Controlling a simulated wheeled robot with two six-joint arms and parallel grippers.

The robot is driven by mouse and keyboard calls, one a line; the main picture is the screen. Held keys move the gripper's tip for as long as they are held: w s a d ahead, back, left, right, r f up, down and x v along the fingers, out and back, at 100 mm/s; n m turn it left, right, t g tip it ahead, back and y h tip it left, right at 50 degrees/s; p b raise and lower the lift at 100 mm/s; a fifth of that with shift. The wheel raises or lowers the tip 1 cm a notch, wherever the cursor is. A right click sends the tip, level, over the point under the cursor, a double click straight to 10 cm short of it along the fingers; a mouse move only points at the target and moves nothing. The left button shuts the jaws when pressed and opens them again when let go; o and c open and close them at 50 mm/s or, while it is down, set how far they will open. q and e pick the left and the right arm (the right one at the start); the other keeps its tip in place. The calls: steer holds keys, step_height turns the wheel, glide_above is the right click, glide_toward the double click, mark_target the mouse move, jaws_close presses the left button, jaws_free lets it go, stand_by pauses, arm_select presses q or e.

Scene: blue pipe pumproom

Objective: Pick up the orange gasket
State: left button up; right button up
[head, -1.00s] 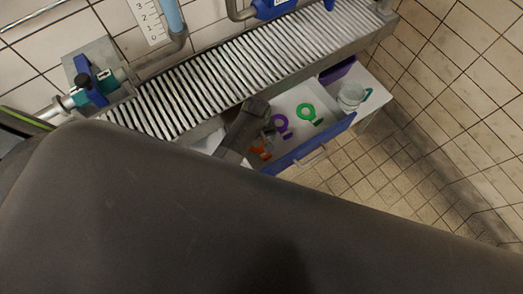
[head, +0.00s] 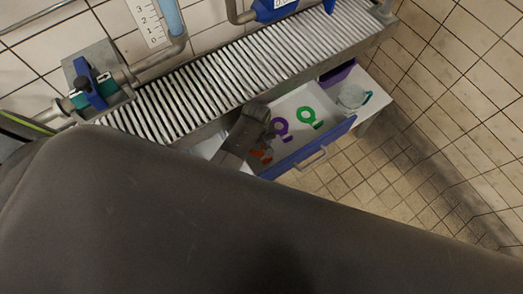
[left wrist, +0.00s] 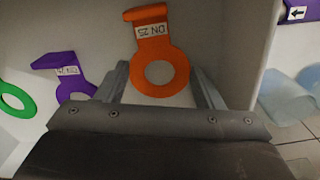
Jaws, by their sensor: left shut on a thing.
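The orange gasket (left wrist: 179,72) is a flat ring with a tab marked DN 25, lying between the two fingers of my left gripper (left wrist: 160,76) in the left wrist view. The fingers are shut on the ring's two sides. In the head view the gasket (head: 266,159) shows partly beside my left gripper (head: 267,136), in the open drawer (head: 296,100). Whether it is lifted off the drawer floor is hard to tell. My right gripper is not in view.
A purple gasket (head: 281,126) and a green gasket (head: 306,116) lie in the drawer, to the right of my gripper. A slatted metal rack (head: 220,75) runs close above the drawer.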

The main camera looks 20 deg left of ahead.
arm_select(q)
steer(key=shift+c, duration=0.7)
